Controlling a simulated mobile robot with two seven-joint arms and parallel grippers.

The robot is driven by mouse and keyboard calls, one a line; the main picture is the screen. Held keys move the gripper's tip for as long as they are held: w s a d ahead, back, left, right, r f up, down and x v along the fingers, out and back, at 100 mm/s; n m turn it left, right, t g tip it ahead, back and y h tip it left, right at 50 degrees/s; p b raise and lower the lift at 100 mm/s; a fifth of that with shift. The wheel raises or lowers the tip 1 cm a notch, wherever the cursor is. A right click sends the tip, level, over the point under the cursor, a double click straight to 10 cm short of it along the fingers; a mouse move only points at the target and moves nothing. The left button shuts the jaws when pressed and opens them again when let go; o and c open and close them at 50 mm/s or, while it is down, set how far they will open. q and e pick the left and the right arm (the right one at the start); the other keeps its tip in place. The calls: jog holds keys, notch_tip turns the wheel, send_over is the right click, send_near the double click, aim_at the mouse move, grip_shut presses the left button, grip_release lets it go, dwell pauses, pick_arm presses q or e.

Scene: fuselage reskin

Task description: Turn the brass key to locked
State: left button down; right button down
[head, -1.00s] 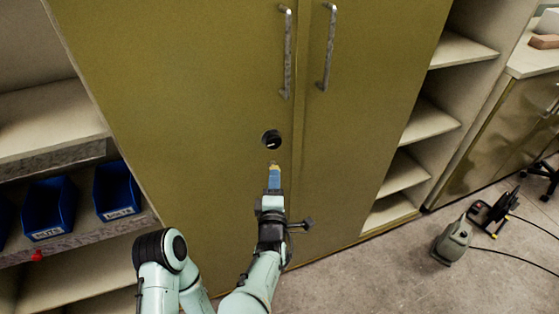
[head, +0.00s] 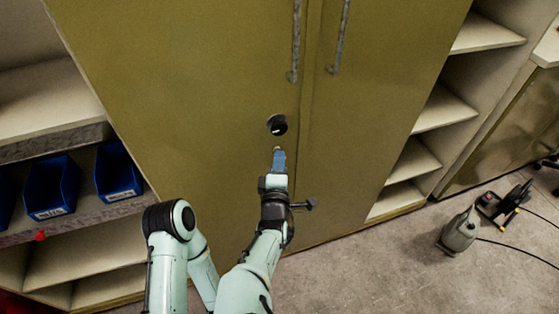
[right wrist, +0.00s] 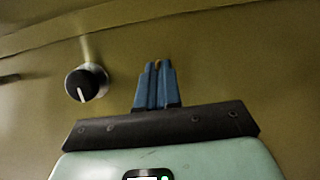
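The lock (head: 277,125) is a dark round cylinder with a pale slot line, set in the left door of the olive cabinet. It also shows in the right wrist view (right wrist: 87,83), left of my fingers. My right gripper (head: 278,157) is just below the lock in the head view and apart from it. Its blue fingers (right wrist: 157,84) are close together, with a small brass-coloured piece, the brass key (right wrist: 157,65), showing between their tips. Most of the key is hidden by the fingers. My left gripper is not in view.
The cabinet doors (head: 200,80) carry two long vertical handles (head: 339,38) above the lock. Open shelves (head: 440,105) stand to the right. Blue bins (head: 118,172) sit on a shelf at left. A grey-green device (head: 459,232) with a cable lies on the floor at right.

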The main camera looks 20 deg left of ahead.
jog(key=shift+d+r+m, duration=0.1)
jog(key=shift+m, duration=0.2)
jog(key=m+g+y+b, duration=0.1)
jog(key=m+g, duration=0.1)
jog(key=m, duration=0.2)
jog(key=m+g+y, duration=0.1)
jog(key=m+g, duration=0.1)
jog(key=m, duration=0.2)
jog(key=m+g+y+b, duration=0.1)
jog(key=m+g, duration=0.1)
jog(key=m, duration=0.3)
jog(key=shift+w+d+r+y+b, duration=0.1)
jog(key=shift+w+d+y+b, duration=0.15)
jog(key=shift+d+y+b, duration=0.1)
dwell(0.8)
jog(key=c, duration=1.3)
grip_release()
jog(key=shift+a, duration=0.1)
jog(key=shift+r, duration=0.1)
